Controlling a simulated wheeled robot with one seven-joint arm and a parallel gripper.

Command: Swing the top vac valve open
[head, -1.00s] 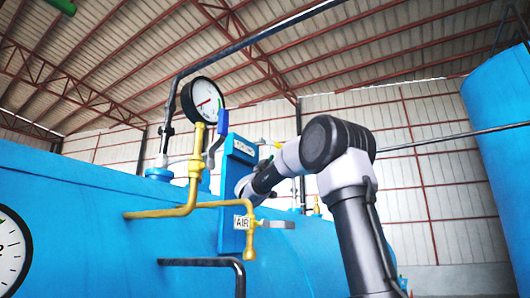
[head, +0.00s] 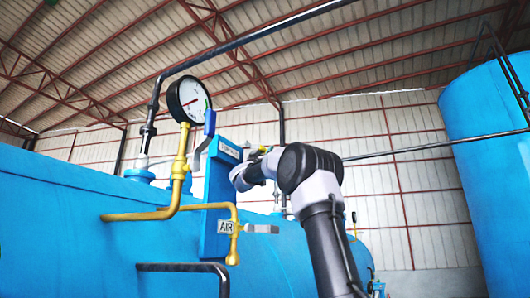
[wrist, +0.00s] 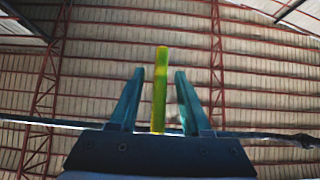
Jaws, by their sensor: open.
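A blue upright panel (head: 218,195) stands beside the tank with a small white label (head: 229,150) at its top. The label seems to read "TOP VAC", but is too small to be sure. In the wrist view a slim yellow-green bar (wrist: 160,95), which looks like the valve's handle, stands upright between the fingers of my gripper (wrist: 160,72). The gripper is open, with a gap on each side of the bar. In the head view my wrist is at the panel's upper right, and the fingers cannot be made out. A yellow bit shows just above it.
A round gauge (head: 188,101) on yellow pipe (head: 180,170) stands left of the panel, with a blue-handled lever (head: 209,123) beside it. An "AIR" valve handle (head: 262,229) juts out below my wrist. A dark pipe (head: 185,267) runs below. The blue tank (head: 60,215) fills the left.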

